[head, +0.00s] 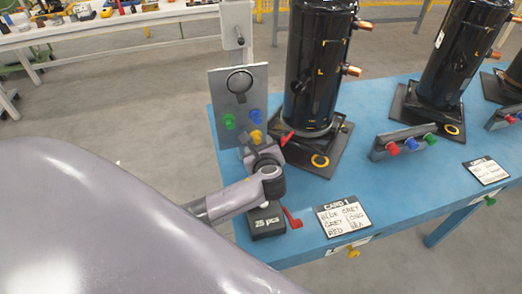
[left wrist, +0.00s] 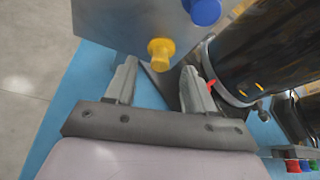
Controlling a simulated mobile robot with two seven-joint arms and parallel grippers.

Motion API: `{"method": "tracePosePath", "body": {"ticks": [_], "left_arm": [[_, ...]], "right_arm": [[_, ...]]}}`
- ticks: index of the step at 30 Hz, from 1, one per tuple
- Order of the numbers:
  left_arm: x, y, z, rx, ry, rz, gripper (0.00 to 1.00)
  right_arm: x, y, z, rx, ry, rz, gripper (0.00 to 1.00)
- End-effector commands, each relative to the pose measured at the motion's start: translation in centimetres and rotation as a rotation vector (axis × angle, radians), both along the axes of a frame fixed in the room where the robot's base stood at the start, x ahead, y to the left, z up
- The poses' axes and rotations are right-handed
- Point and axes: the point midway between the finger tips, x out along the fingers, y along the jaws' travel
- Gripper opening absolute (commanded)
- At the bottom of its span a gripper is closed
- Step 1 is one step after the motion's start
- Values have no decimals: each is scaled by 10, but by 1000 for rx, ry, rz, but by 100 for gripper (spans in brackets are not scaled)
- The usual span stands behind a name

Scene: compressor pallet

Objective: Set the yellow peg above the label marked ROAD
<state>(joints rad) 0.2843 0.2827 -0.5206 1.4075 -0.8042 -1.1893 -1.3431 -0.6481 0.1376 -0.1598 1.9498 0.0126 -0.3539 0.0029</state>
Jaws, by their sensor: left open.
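A yellow peg (head: 255,136) sits low on an upright grey panel (head: 239,84), below a green peg (head: 228,121) and a blue peg (head: 257,117). My left gripper (head: 262,153) is at the panel's lower edge, close to this peg. In the left wrist view the yellow peg (left wrist: 161,50) stands out from the panel, just beyond and between the two spread fingers (left wrist: 158,78), which hold nothing. Another yellow peg (head: 353,252) sticks out at the table's front edge, by a white label. I cannot read ROAD on any label. My right gripper is not in view.
The blue table (head: 400,205) carries black compressors (head: 318,70) on dark bases. A card (head: 343,216) and a black box marked 25 PCS (head: 266,222) lie near the front. A grey block with coloured pegs (head: 404,143) stands farther right. Red pieces lie near my gripper.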

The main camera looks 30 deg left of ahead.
Motion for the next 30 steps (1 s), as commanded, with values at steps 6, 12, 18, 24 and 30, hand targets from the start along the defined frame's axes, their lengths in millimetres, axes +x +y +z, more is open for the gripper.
{"method": "tracePosePath", "body": {"ticks": [6, 12, 18, 24, 30], "left_arm": [[16, 15, -8, 1, 0, 1, 54], [20, 18, -11, -1, 0, 0, 54], [20, 18, -10, -1, 0, 0, 54], [20, 18, -10, -1, 0, 0, 0], [20, 18, -10, 0, 0, 0, 0]], "right_arm": [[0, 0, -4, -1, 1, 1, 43], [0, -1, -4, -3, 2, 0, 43], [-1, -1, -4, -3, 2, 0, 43], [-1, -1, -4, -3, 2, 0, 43], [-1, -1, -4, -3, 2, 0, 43]]}}
